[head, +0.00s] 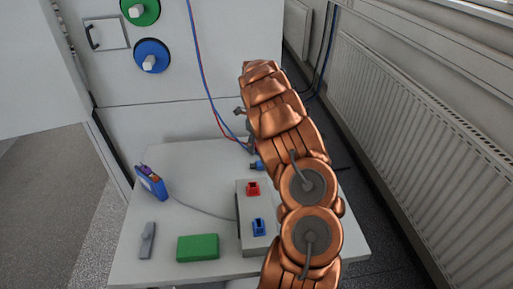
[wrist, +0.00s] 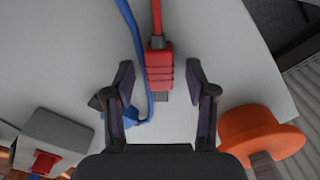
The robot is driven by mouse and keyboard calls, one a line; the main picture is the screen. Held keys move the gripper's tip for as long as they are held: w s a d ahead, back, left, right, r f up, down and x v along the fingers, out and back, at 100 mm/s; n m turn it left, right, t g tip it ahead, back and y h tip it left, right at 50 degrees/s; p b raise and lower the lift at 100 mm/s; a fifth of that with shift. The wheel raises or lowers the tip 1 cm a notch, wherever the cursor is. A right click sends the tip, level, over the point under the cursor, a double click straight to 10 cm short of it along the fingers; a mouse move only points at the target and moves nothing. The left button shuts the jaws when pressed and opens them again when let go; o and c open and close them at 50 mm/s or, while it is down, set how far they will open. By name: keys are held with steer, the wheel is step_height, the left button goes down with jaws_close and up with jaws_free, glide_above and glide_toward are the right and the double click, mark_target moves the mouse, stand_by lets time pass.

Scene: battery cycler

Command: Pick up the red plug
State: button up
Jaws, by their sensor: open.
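The red plug (wrist: 159,68) lies on the light tabletop in the wrist view, its red cable running off the top edge. My gripper (wrist: 160,74) is open, with one finger on each side of the plug and a visible gap to both. Nothing is held.
A blue cable (wrist: 137,45) runs beside the plug; its blue plug (head: 257,166) lies close by. A grey box (head: 246,205) with red and blue sockets, a green block (head: 198,247) and a blue meter (head: 152,184) stand on the table. An orange round object (wrist: 262,135) sits right of my gripper.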

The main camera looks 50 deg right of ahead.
steer(key=shift+c, duration=0.3)
jaws_close()
stand_by(0.4)
